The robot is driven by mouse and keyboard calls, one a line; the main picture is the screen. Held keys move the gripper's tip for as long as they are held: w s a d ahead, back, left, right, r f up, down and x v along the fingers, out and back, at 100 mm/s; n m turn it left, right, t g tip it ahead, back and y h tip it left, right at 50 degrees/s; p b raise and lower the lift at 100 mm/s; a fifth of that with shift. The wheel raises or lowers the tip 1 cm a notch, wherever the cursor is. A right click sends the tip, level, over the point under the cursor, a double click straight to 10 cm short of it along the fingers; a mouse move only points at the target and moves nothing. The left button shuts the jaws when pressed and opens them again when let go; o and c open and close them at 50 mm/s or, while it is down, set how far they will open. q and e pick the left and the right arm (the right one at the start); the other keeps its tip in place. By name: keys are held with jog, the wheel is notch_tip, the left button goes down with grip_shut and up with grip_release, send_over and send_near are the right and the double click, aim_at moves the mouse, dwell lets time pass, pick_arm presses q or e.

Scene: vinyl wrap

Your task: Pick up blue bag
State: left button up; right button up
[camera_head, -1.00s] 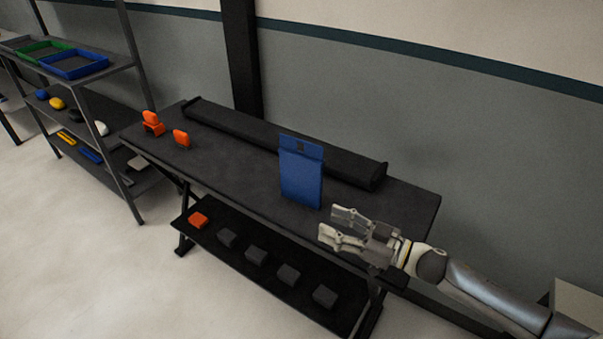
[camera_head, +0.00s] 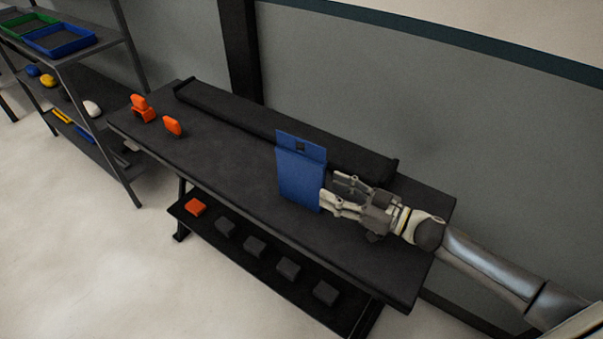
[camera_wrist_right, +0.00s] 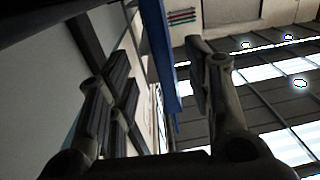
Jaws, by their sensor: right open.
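The blue bag (camera_head: 299,172) stands upright on the dark table (camera_head: 225,170), a flat blue panel with a small dark patch near its top. My right gripper (camera_head: 334,191) is open at the bag's right edge, its fingers pointing left toward it. In the right wrist view the bag's blue edge (camera_wrist_right: 160,50) shows between the two open fingers of the gripper (camera_wrist_right: 165,90), toward the top. I cannot tell whether a finger touches the bag. My left gripper is not in view.
A long black bar (camera_head: 285,130) lies along the table's back edge. Orange items (camera_head: 143,108) sit at the table's left end. A lower shelf (camera_head: 265,255) holds several dark blocks and an orange one (camera_head: 194,207). A rack (camera_head: 80,95) with trays stands at left.

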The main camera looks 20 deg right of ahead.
aim_at(324, 186)
jog(key=x, duration=0.3)
jog(key=shift+w+a+r, duration=0.15)
jog(key=shift+a, duration=0.15)
jog(key=shift+w+a+p, duration=0.2)
jog(key=shift+w+p, duration=0.05)
jog(key=shift+p, duration=0.05)
jog(key=x, duration=0.1)
jog(key=p+x, duration=0.1)
jog(key=x, duration=0.2)
jog(key=shift+w+a+r, duration=0.2)
jog(key=shift+a+r, duration=0.05)
jog(key=shift+r, duration=0.05)
jog(key=shift+w+a+f, duration=0.1)
jog(key=shift+w+a, duration=0.2)
jog(key=shift+w, duration=0.05)
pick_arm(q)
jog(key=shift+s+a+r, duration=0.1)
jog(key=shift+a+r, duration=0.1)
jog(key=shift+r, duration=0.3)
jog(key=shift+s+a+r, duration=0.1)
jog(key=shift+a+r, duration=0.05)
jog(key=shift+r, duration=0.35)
pick_arm(e)
jog(key=shift+c, duration=1.1)
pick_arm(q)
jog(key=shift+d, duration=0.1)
pick_arm(e)
grip_shut()
